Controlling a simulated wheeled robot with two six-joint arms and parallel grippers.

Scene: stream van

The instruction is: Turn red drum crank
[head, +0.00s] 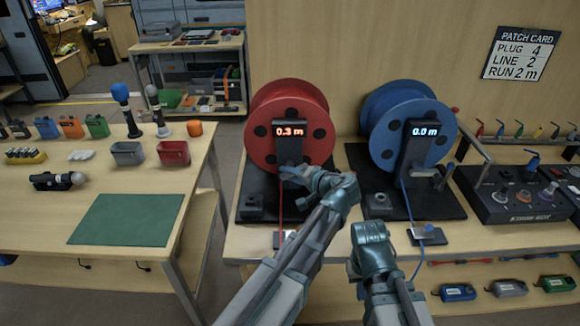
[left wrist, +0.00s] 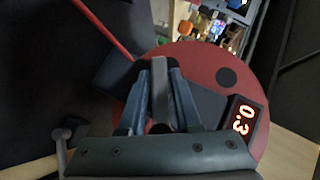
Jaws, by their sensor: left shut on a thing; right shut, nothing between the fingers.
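The red drum (head: 303,105) stands on a black base, and its display (head: 290,131) reads 0.3 m. My left gripper (head: 290,176) is at the front of the drum's post, below the display. In the left wrist view, my left gripper (left wrist: 158,100) is shut on the grey crank handle (left wrist: 159,78), with one finger on each side. The red drum (left wrist: 228,75) lies behind it there. In the head view my gripper hides most of the crank. A red line hangs from the drum. My right gripper (head: 370,234) is shut and empty, in front of the bench.
A blue drum (head: 409,125) reading 0.0 m stands to the right, with its own crank (head: 446,176). A black plug box (head: 515,195) is further right. A wall card (head: 519,54) reads plug 4, line 2, run 2 m. A table with a green mat (head: 128,219) is at left.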

